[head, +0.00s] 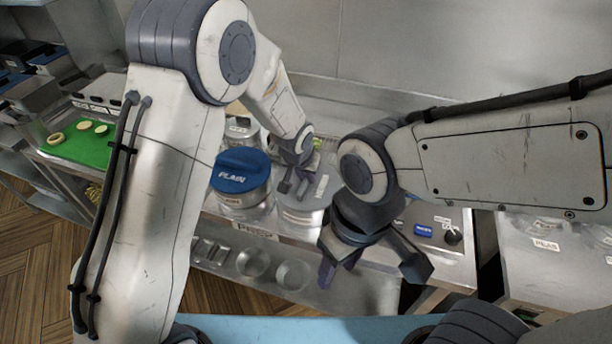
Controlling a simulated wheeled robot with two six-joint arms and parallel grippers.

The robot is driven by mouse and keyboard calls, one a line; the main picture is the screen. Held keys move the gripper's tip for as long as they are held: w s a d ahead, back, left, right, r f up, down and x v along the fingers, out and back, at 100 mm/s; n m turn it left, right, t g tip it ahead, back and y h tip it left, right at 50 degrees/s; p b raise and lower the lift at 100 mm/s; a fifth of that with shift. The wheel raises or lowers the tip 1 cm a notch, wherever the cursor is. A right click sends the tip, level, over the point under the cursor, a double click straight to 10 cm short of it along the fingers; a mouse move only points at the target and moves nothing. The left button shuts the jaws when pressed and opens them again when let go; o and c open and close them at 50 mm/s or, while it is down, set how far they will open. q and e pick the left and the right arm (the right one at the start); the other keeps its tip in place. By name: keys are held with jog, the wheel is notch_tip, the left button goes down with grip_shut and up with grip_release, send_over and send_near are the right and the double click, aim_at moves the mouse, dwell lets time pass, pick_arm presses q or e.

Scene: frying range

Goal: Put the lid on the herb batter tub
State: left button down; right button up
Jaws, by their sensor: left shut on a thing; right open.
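My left gripper (293,188) is shut, with its fingers pointing down over the top of a grey, see-through tub (301,222). The grip appears to be on a pale grey lid (319,188), but the fingers hide the hold. I cannot tell whether this lid is seated or just above the rim. The tub's front label is too small to read. A second tub with a blue lid marked PLAIN (241,172) stands just to its left. My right gripper (376,264) is open and empty, lower and to the right, in front of the counter.
A green board (75,150) with round slices lies at the far left. A control panel (438,232) with a knob is at the right, and another labelled container (545,246) stands beyond it. Metal pots (252,263) sit on the shelf below. My arms hide much of the counter.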

pick_arm(q)
jog(key=shift+f+b, duration=0.3)
dwell(0.5)
jog(key=c, duration=0.7)
grip_release()
jog(key=shift+c, duration=0.2)
jog(key=shift+r, duration=0.1)
jog(key=b+v, duration=0.1)
jog(key=v, duration=0.9)
jog(key=shift+r+b, duration=0.2)
jog(key=shift+b, duration=0.2)
jog(key=s+a+r+m+g, duration=0.1)
jog(key=s+g, duration=0.1)
jog(key=s, duration=1.1)
jog(key=s+a+r+m+g, duration=0.1)
jog(key=s+a+m+g, duration=0.1)
jog(key=s, duration=1.2)
jog(key=shift+s+a+r+m, duration=0.2)
jog(key=shift+s+m, duration=0.1)
